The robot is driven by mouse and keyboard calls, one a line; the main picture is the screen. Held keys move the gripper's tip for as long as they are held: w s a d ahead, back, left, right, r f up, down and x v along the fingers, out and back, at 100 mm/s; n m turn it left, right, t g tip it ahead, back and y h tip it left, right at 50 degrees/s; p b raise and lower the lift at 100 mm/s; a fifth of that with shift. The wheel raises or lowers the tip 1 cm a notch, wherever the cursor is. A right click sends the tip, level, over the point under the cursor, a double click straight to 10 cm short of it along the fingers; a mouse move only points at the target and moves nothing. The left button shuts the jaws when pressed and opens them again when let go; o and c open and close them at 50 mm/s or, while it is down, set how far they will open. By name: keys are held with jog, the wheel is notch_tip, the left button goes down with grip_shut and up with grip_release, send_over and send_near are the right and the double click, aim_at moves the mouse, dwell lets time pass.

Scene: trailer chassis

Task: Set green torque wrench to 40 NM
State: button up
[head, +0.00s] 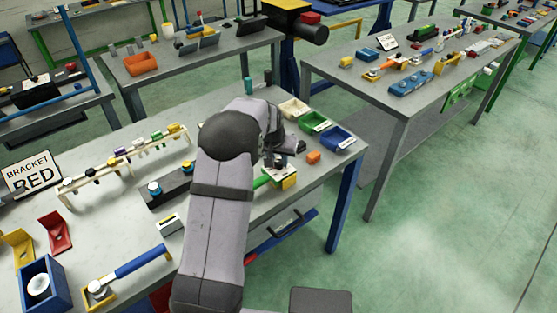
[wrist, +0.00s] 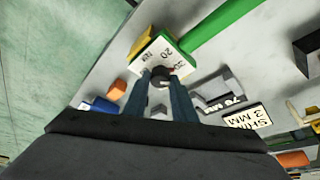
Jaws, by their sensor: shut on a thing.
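The green torque wrench shows in the head view with its green handle (head: 262,181) partly behind my arm. In the wrist view its green handle (wrist: 227,27) runs to the upper right from a white scale plate (wrist: 151,56) with a yellow end. The plate shows "20", "NM" and a partly covered number that looks like 30. A dark knob (wrist: 160,77) sits at the plate's near edge. My gripper (wrist: 160,74) is shut on this knob, a finger on each side. The pointer's exact setting is hidden.
Cream, green and blue bins (head: 337,138) stand behind my gripper, with an orange block (head: 314,157) beside them. A blue-handled wrench (head: 143,262) lies at the front left. A rack (head: 125,157) stands left of my arm.

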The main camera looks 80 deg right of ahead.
aim_at(270, 173)
jog(key=m+b, duration=0.2)
jog(key=m+g+b, duration=0.1)
jog(key=m+b, duration=0.1)
jog(key=shift+w+d+f+g, duration=0.1)
jog(key=shift+w+f+g, duration=0.05)
jog(key=shift+g, duration=0.15)
jog(key=m, duration=0.2)
jog(key=m+g+y+b, duration=0.1)
jog(key=m, duration=0.1)
jog(key=shift+w+m+y, duration=0.1)
jog(key=shift+m+y, duration=0.2)
jog(key=shift+r, duration=0.2)
jog(key=o, duration=1)
jog(key=shift+o, duration=0.2)
jog(key=b+v, duration=0.2)
jog(key=v, duration=0.5)
jog(key=shift+w, duration=0.2)
